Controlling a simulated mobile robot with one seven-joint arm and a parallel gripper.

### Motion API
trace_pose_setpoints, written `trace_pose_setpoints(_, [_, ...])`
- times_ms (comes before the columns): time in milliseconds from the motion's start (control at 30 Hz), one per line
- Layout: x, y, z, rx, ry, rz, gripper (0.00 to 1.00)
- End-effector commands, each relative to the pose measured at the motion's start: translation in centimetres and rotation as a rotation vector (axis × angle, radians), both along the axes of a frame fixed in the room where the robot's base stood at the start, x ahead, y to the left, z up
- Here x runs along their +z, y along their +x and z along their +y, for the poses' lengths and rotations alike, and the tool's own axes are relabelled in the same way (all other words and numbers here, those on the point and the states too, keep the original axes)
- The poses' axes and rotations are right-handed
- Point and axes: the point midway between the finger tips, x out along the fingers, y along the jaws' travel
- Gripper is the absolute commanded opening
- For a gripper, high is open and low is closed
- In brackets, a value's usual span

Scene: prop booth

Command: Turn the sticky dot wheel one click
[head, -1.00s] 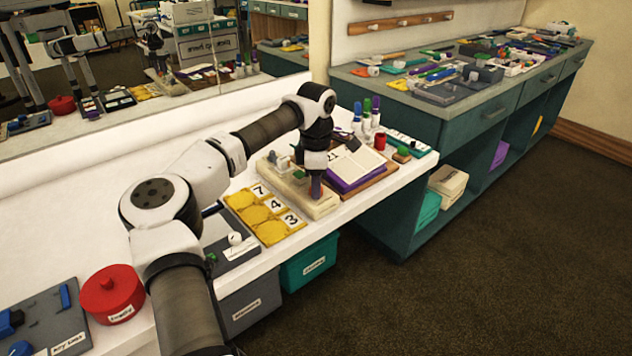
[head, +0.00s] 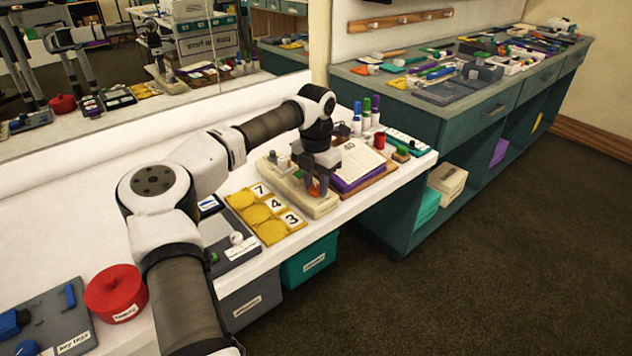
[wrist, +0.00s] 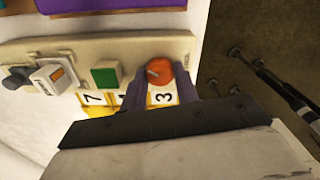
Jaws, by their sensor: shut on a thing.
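A cream board (head: 322,209) lies near the front edge of the white table in the head view. It also shows in the wrist view (wrist: 100,50). An orange-red round wheel (wrist: 163,74) with a small peg sits at one end of the board. My gripper (head: 318,192) points down over that end. In the wrist view its two grey-purple fingers (wrist: 160,92) stand on either side of the wheel and are shut on it. The wheel's lower side is partly hidden by the gripper body. No sticky dot can be made out on it.
A green square (wrist: 105,75) and a white switch (wrist: 53,76) sit along the same board. Upright markers (head: 366,115) stand further back.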

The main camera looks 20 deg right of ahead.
Motion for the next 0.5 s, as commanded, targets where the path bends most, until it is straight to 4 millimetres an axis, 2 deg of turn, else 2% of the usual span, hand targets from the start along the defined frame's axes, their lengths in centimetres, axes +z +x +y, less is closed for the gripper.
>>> trace_pose_setpoints(500, [0.04,0.02,0.0,0.426,0.0,-0.002,0.08])
